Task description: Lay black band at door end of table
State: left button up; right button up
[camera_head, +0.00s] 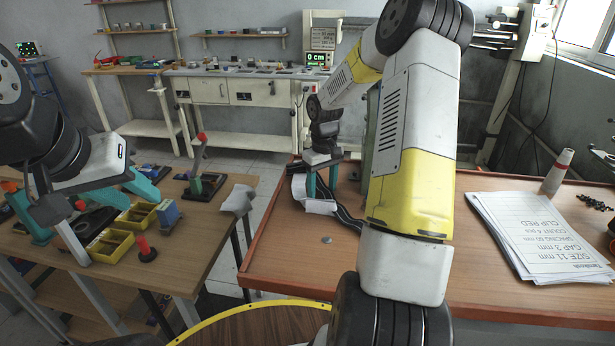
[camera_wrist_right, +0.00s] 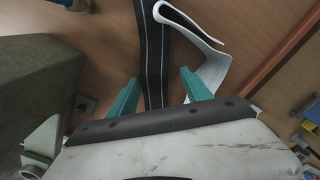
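The black band (camera_head: 347,216) with pale lines lies on the right-hand table in loose bends, its white underside showing in folds. In the right wrist view the black band (camera_wrist_right: 152,55) runs down between my teal fingertips, with a white loop beside it. My right gripper (camera_head: 322,182) points down over the band near the table's far left edge. In its wrist view my right gripper (camera_wrist_right: 160,90) has its fingers apart, with gaps beside the band. My left gripper (camera_head: 128,193) hangs over the left table, fingers apart and apparently empty. The band's far part is hidden behind my right arm.
The right table (camera_head: 285,250) holds a stack of papers (camera_head: 535,235), a cone (camera_head: 557,172) and small black parts (camera_head: 594,202). The left table (camera_head: 195,235) holds yellow bins (camera_head: 108,245) and a red-knobbed tool (camera_head: 145,250). A floor gap separates the tables.

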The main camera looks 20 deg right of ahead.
aim_at(322, 192)
jog(key=shift+r, duration=0.15)
notch_tip(322, 192, up, 12)
jog(key=s+a+r+t, duration=0.2)
jog(key=s+a+r, duration=0.4)
jog(key=s+r, duration=0.4)
jog(key=s+a+r+m+t+y, duration=0.1)
jog(key=s+a+t, duration=0.3)
jog(key=s, duration=1.1)
jog(key=shift+s+a+r+m+y, duration=0.2)
jog(key=shift+s+a+m+y, duration=0.35)
jog(key=shift+m, duration=0.35)
jog(key=shift+w+d, duration=0.1)
jog(key=shift+w, duration=0.05)
